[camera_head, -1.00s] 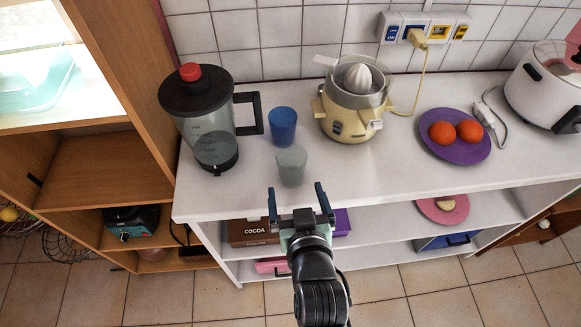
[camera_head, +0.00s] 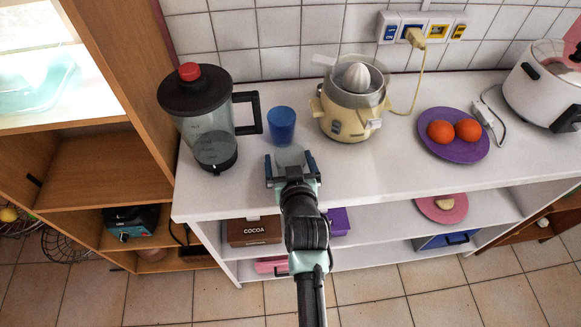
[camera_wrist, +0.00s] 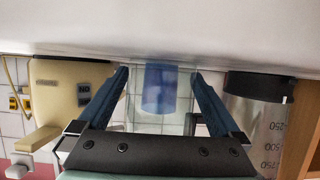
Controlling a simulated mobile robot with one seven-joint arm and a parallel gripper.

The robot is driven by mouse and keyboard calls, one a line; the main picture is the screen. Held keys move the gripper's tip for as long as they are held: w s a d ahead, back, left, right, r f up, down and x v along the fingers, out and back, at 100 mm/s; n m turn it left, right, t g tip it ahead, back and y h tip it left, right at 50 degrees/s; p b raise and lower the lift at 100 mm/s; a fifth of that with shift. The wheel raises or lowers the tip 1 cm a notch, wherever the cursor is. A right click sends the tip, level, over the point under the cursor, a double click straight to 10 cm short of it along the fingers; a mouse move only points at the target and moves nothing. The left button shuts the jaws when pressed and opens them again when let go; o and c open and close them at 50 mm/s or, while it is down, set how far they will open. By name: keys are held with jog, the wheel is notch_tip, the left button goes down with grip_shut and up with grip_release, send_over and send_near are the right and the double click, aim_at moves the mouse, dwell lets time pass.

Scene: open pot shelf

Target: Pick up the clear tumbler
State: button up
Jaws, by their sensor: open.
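The clear tumbler (camera_head: 290,155) stands upright on the white counter, in front of the blue tumbler (camera_head: 281,124). My gripper (camera_head: 290,160) is open, with one finger to each side of the clear tumbler; its lower part is hidden behind the gripper in the head view. In the wrist view, which looks upside down, my fingers (camera_wrist: 160,78) are spread wide. Between them the clear tumbler shows only as a faint outline, with the blue tumbler seen behind it. I cannot tell whether either finger touches the glass.
A blender jug (camera_head: 205,125) with a black handle stands to the left, and a cream citrus juicer (camera_head: 348,120) to the right. Farther right are a purple plate (camera_head: 460,153) with two oranges and a white cooker (camera_head: 545,90). The counter's front edge (camera_head: 400,198) lies below my gripper.

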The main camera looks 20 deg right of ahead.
jog(key=shift+w, duration=0.2)
jog(key=c, duration=1.5)
